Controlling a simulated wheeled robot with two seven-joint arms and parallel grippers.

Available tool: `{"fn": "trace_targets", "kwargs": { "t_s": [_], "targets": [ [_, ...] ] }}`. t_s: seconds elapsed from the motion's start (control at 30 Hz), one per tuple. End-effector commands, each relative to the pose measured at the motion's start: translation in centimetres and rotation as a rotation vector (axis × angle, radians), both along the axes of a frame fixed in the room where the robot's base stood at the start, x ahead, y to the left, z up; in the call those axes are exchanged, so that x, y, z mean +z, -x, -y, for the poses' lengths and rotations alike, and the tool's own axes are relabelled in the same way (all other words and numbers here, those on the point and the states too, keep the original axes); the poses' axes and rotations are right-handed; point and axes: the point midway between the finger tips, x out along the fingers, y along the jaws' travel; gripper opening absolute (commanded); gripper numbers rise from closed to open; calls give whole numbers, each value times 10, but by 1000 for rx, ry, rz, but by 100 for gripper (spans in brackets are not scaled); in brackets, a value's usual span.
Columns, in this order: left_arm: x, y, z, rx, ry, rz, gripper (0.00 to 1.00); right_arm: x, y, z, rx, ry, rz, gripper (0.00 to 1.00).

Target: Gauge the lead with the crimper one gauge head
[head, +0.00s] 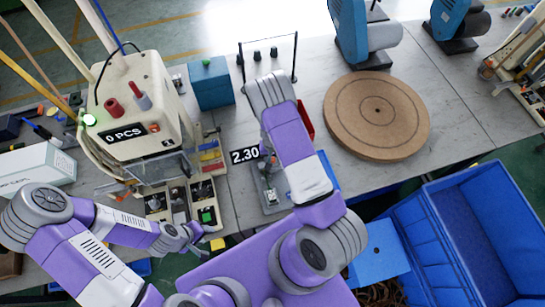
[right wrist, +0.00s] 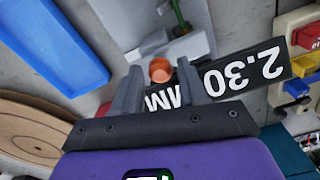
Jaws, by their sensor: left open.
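The crimper (head: 140,95) is a cream machine with a "0 PCS" display and a lit green lamp, at left in the head view. A gauge display (head: 244,155) reading 2.30 stands right of it, and it shows upside down as "2.30 MM" in the right wrist view (right wrist: 240,72). My right gripper (right wrist: 160,72) is open over the gauge place, its fingers apart around a round orange-copper piece (right wrist: 160,69), with no clear contact. My right arm hides that gripper in the head view. My left gripper (head: 198,238) is open near the bench's front edge. I cannot make out a lead for certain.
A round brown board (head: 377,113) lies right of my right arm. Blue crates (head: 470,230) stand below the bench at right. A teal box (head: 210,84) stands behind. A blue tray (right wrist: 55,42) shows in the right wrist view.

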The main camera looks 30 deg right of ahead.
Motion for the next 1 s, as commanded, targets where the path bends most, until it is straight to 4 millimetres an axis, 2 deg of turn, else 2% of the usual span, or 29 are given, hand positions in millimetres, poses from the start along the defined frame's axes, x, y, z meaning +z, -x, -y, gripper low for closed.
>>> {"fn": "trace_targets", "kwargs": {
  "t_s": [0.03, 0.27, 0.5, 0.8, 1.0],
  "targets": [
    [0, 0, 0, 0, 0, 0, 43, 0, 0, 0, 0, 0, 0, 34],
    [0, 0, 0, 0, 0, 0, 43, 0, 0, 0, 0, 0, -1, 0],
    [-1, 0, 0, 0, 0, 0, 43, 0, 0, 1, -1, 0, -1, 0],
    [-16, 0, 0, 0, 0, 0, 43, -1, 10, 42, -3, -1, 0, 0],
    [-16, 0, 0, 0, 0, 0, 43, 1, 11, 47, -2, 3, -1, 0]
  ]
}}
